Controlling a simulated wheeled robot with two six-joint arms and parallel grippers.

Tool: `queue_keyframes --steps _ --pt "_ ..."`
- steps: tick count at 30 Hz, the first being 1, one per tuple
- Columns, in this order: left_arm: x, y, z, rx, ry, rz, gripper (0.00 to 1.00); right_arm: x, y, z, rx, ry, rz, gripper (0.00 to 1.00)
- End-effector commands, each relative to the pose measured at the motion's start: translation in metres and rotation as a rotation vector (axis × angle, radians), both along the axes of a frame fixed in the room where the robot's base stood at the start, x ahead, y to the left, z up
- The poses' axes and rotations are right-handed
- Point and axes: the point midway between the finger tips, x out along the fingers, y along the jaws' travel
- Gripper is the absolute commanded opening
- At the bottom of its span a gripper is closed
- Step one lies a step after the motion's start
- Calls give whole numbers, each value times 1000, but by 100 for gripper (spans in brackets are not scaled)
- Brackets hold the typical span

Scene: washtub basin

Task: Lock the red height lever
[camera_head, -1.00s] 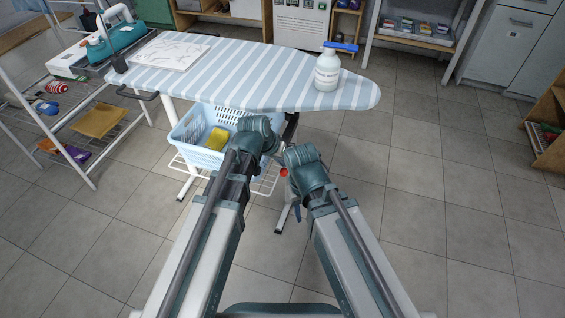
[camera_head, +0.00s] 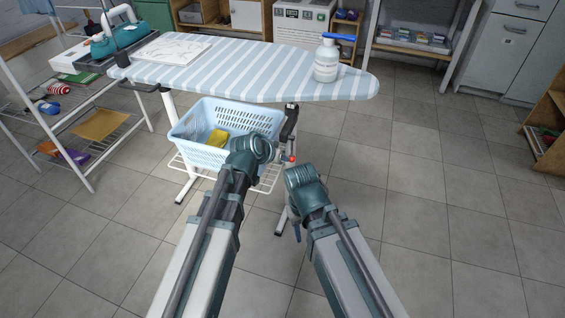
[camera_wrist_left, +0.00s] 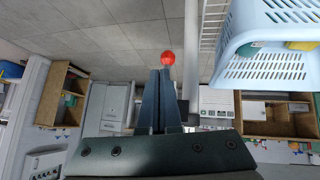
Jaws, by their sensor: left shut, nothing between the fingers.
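The red knob of the height lever (camera_head: 292,158) is by the dark upright under the ironing board (camera_head: 250,62). The red knob also shows in the left wrist view (camera_wrist_left: 168,57), just beyond my left fingertips. My left gripper (camera_wrist_left: 161,73) is shut and empty, with its tips close to the knob. I cannot tell whether they touch it. In the head view my left wrist hides part of the lever's surroundings. My right arm's wrist (camera_head: 303,182) is to the right of and below the knob. My right gripper's fingers are mostly hidden.
A blue laundry basket (camera_head: 225,119) with a yellow item (camera_head: 218,138) sits on the rack under the board. A pump bottle (camera_head: 326,65) stands on the board. A wire shelf (camera_head: 85,130) is at left. Floor at right is clear.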

Motion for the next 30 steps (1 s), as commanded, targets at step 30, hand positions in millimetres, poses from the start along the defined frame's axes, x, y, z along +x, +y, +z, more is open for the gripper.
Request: queue_keyframes --steps 30 --pt "35 -11 -49 -152 -469 2 0 1 1 -137 5 -4 -12 46"
